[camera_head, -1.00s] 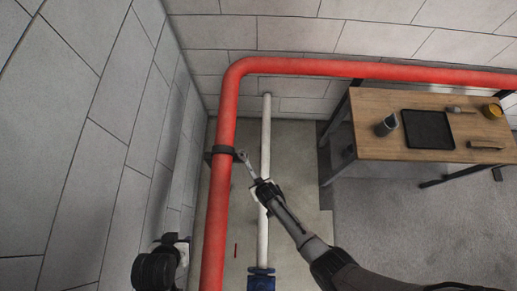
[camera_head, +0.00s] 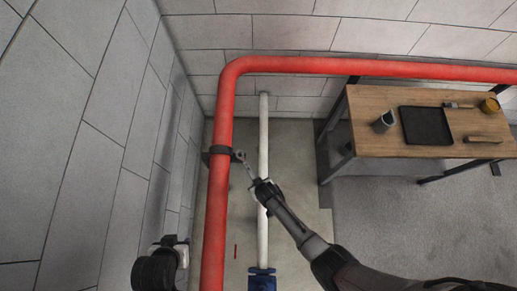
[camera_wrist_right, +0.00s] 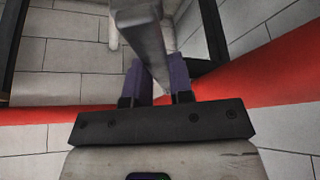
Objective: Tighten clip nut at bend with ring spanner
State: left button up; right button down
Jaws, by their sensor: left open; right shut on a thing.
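A dark pipe clip (camera_head: 220,151) sits around the vertical run of the red pipe (camera_head: 219,200), below its bend. The grey ring spanner (camera_head: 246,166) reaches up and left from my right gripper (camera_head: 262,187), its ring end at the clip's right lug. The nut is too small to make out, so I cannot tell whether the ring is seated on it. In the right wrist view the gripper (camera_wrist_right: 156,80) is shut on the spanner's handle (camera_wrist_right: 146,35). My left gripper (camera_head: 173,244) is open and empty at the lower left, between the wall and the red pipe.
A white pipe (camera_head: 264,130) runs right of the red one, under my right gripper, down to a blue fitting (camera_head: 262,280). A wooden table (camera_head: 375,110) at the right bears a black tray (camera_head: 427,126) and a grey cup (camera_head: 384,122). A block wall (camera_head: 90,150) stands close on the left.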

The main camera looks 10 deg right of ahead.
jog(key=shift+f+b, duration=0.35)
jog(key=shift+f, duration=0.05)
jog(key=shift+f+b, duration=0.5)
jog(key=shift+f, duration=0.1)
jog(key=shift+w+d, duration=0.1)
jog(key=shift+d, duration=0.05)
dwell(0.4)
jog(key=shift+d+n+p, duration=0.25)
jog(key=shift+n+p, duration=0.05)
jog(key=shift+r, duration=0.1)
dwell(0.3)
jog(key=shift+r+p, duration=1.35)
jog(key=shift+p, duration=0.05)
jog(key=shift+r+p, duration=1.2)
